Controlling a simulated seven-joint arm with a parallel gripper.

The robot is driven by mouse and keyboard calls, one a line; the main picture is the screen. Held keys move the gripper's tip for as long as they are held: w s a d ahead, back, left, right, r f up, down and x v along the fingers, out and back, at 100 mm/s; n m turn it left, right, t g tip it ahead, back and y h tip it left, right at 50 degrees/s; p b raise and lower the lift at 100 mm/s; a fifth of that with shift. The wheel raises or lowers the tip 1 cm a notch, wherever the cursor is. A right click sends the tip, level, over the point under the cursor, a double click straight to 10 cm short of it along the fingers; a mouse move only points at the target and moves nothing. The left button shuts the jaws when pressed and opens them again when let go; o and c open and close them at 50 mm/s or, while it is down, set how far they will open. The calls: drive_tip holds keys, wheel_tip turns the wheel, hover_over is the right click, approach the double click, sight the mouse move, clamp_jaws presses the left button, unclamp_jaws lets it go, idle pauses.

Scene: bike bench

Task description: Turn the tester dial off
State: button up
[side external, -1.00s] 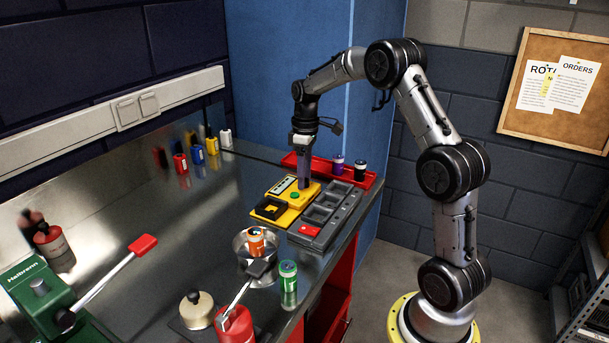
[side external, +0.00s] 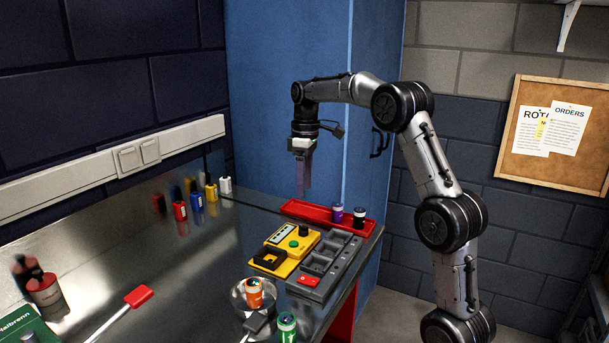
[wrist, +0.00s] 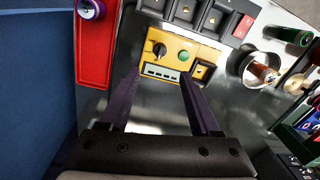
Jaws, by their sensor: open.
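The yellow tester (side external: 281,256) lies on the metal bench, with a small display, a green button and a black dial (side external: 303,231). In the wrist view the dial (wrist: 160,49) sits beside the green button (wrist: 184,55), with a pale mark on it. I cannot read its setting. My gripper (side external: 303,196) points down and hangs above the bench, clear of the tester and behind it. In the wrist view my gripper (wrist: 160,75) is open and empty, its fingers apart on either side of the tester's display edge in the picture.
A grey compartment tray (side external: 347,263) stands right of the tester. Behind is a red tray (side external: 300,211) with a purple can (side external: 337,214) and a black can (side external: 359,216). A bowl with an orange can (side external: 254,293) and a green can (side external: 287,327) stand in front.

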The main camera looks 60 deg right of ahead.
drive_tip(key=shift+d+r, duration=0.1)
drive_tip(key=shift+r, duration=1.15)
drive_tip(key=s+a+r+n+t+h, duration=0.1)
drive_tip(key=s+a+r, duration=0.35)
drive_tip(key=a, duration=0.35)
drive_tip(key=s+a+r+n+t, duration=0.1)
drive_tip(key=s+a+r+t, duration=0.1)
drive_tip(key=s+a+r, duration=0.4)
drive_tip(key=s+a+f+t, duration=0.2)
drive_tip(key=s+a+f, duration=0.3)
drive_tip(key=s+a, duration=0.35)
drive_tip(key=s+f+m, duration=0.4)
drive_tip(key=s+f, duration=0.1)
drive_tip(key=f, duration=0.3)
drive_tip(key=shift+f+m+t, duration=0.2)
drive_tip(key=shift+m+t, duration=0.1)
drive_tip(key=shift+t, duration=0.1)
